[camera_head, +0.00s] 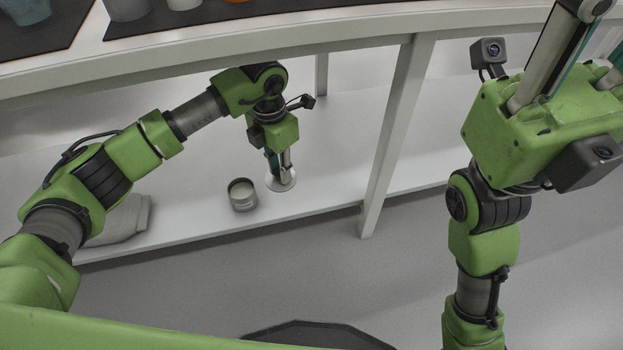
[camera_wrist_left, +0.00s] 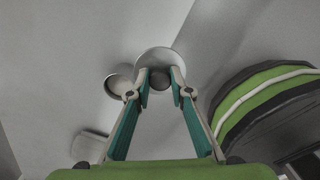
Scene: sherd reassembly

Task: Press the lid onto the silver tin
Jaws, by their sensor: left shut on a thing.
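The silver tin (camera_head: 242,194) stands upright and open at the top on the low white shelf. It also shows in the left wrist view (camera_wrist_left: 119,80), left of my fingers. The pale round lid (camera_head: 281,183) is just right of the tin and does not cover it. My left gripper (camera_head: 279,169) points down and is shut on the lid's knob, seen between the fingertips in the left wrist view (camera_wrist_left: 161,79). I cannot tell how high the lid is above the shelf. My right gripper (camera_head: 580,50) points up at the top right, its fingertips cut off.
The low white shelf (camera_head: 330,170) is clear around the tin. A grey-white object (camera_head: 127,218) lies at its left, partly behind my arm. A white table leg (camera_head: 393,140) stands right of the lid. The upper tabletop (camera_head: 300,45) overhangs behind, with cups on dark mats.

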